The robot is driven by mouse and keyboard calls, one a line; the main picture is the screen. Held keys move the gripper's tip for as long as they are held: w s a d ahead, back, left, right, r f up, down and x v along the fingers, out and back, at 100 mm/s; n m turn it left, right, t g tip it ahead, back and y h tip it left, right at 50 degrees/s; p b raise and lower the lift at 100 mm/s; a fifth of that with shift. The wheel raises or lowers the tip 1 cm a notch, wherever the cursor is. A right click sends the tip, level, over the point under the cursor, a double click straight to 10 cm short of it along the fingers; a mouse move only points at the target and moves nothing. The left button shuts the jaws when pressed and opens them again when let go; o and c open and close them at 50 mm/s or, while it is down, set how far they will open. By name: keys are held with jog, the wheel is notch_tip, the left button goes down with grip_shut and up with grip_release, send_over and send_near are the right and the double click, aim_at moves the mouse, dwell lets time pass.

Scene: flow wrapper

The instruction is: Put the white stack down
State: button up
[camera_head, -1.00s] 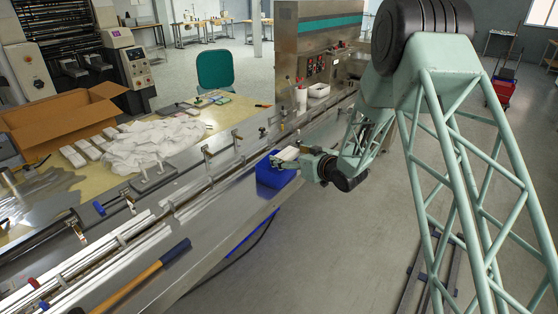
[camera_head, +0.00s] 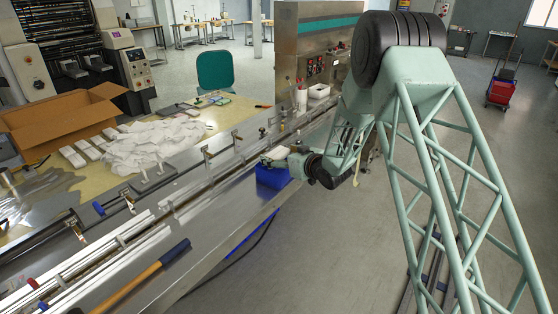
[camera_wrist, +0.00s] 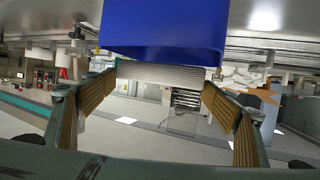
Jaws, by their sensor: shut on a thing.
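My gripper (camera_head: 279,156) is near the edge of the long metal machine, just above and behind the blue bin (camera_head: 272,177). In the wrist view my gripper (camera_wrist: 162,80) has its two ribbed fingers closed on the sides of the white stack (camera_wrist: 162,73), a pale layered block. In that view the blue bin (camera_wrist: 165,35) is large and close and covers part of the stack's upper edge. In the head view the stack is small and mostly lost behind the gripper. I cannot tell whether the stack touches any surface.
The long machine bed (camera_head: 170,215) runs diagonally, with rails and posts. White packs (camera_head: 88,149), crumpled white film (camera_head: 150,145) and an open cardboard box (camera_head: 65,120) lie on the table behind. Open floor lies right of the machine.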

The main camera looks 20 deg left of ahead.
jog(key=shift+f, duration=1.3)
jog(key=shift+f+b, duration=0.6)
jog(key=shift+b, duration=0.1)
jog(key=o, duration=0.7)
jog(key=shift+s+f, duration=0.1)
jog(key=shift+f, duration=0.05)
jog(key=shift+o, duration=0.2)
jog(key=shift+r, duration=0.25)
jog(key=shift+r+p, duration=0.6)
jog(key=shift+p, duration=0.1)
jog(key=v, duration=1.2)
